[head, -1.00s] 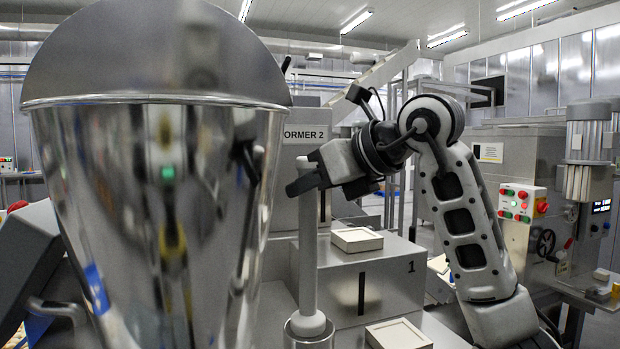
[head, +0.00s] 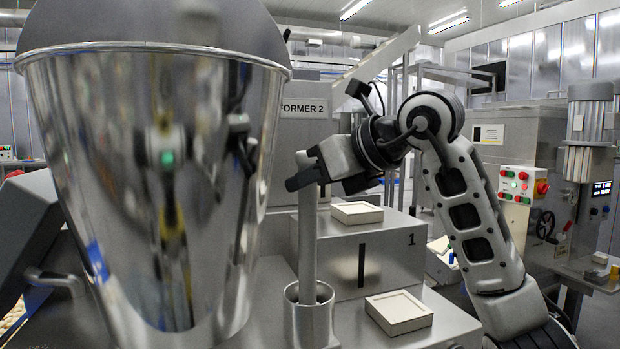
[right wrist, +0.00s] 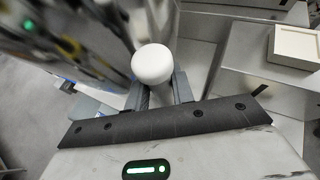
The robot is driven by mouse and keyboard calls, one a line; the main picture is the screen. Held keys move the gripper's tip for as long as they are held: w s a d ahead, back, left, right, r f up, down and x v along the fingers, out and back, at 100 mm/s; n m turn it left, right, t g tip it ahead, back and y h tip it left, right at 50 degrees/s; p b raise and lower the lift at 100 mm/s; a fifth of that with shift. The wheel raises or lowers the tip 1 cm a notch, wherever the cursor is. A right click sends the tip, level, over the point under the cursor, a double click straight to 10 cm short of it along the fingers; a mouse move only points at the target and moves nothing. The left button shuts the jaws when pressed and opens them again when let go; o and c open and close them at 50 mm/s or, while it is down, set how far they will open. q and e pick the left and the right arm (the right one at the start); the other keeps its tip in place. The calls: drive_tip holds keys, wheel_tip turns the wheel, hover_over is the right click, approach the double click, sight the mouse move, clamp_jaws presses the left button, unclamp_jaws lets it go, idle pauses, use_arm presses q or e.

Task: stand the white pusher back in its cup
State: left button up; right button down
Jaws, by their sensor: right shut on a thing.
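The white pusher (head: 307,235) stands upright in the head view, with its lower end down inside the steel cup (head: 310,325). The cup's wall hides its foot. My right gripper (head: 303,179) is shut on the pusher's upper part, just below its top end. In the right wrist view the pusher's round white top (right wrist: 152,63) shows between the two fingers (right wrist: 158,92). The cup is not clearly visible there. My left gripper is not in view.
A large shiny steel hopper (head: 150,190) stands close on the left. A stepped metal block (head: 385,262) on the right carries a pale square tray (head: 357,212). Another tray (head: 398,311) lies lower, right of the cup. A control panel (head: 522,185) stands farther right.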

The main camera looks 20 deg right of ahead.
drive_tip(key=shift+f+b, duration=0.45)
drive_tip(key=shift+d+f, duration=0.1)
drive_tip(key=shift+f, duration=0.25)
idle(0.4)
drive_tip(key=shift+c, duration=2.4)
unclamp_jaws()
drive_tip(key=shift+s, duration=0.1)
